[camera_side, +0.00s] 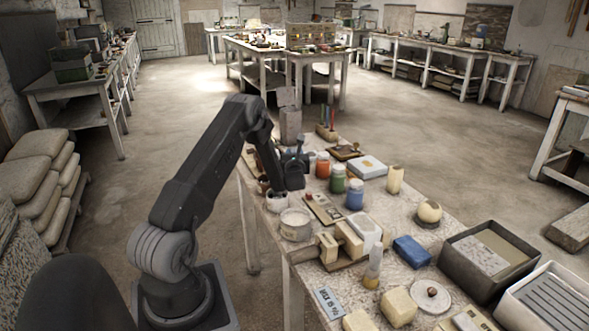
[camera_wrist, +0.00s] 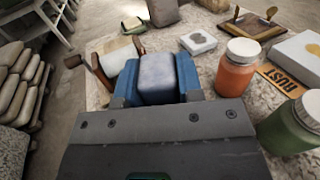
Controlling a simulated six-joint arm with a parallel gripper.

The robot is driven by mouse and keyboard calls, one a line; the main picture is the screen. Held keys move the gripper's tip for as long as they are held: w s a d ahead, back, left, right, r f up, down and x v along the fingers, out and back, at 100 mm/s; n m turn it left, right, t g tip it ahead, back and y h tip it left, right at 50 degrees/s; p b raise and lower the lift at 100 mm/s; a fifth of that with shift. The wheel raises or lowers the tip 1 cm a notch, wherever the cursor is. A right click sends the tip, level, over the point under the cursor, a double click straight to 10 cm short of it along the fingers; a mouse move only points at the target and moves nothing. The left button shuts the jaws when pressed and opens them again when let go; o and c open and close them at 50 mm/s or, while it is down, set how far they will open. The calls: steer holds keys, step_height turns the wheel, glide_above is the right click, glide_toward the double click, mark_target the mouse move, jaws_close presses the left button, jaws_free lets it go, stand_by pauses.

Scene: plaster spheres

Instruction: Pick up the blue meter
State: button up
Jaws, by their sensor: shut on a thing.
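My gripper (camera_side: 293,168) is over the far left part of the workbench, beside the jars.
An orange jar (camera_side: 323,165), a green jar (camera_side: 338,179) and a blue jar (camera_side: 354,194) stand right of my gripper. A plain blue block (camera_side: 411,251) lies farther forward. A grey tray (camera_side: 452,250) stands at the right.

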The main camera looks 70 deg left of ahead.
step_height(320, 180, up, 10)
steer(key=shift+f, duration=0.2)
steer(key=shift+s+a+r+n+g, duration=0.15)
steer(key=shift+s+r+n+g, duration=0.1)
steer(key=shift+n+g, duration=0.25)
steer(key=s+f+n+g, duration=0.8)
steer(key=s+g, duration=0.1)
steer(key=g, duration=0.3)
steer(key=shift+s+a+f+g, duration=0.2)
steer(key=shift+s+f+g, duration=0.05)
steer(key=shift+s+g, duration=0.15)
steer(key=shift+f, duration=0.7)
stand_by(1.6)
steer(key=shift+r, duration=0.15)
step_height(320, 180, up, 7)
stand_by(0.6)
stand_by(0.4)
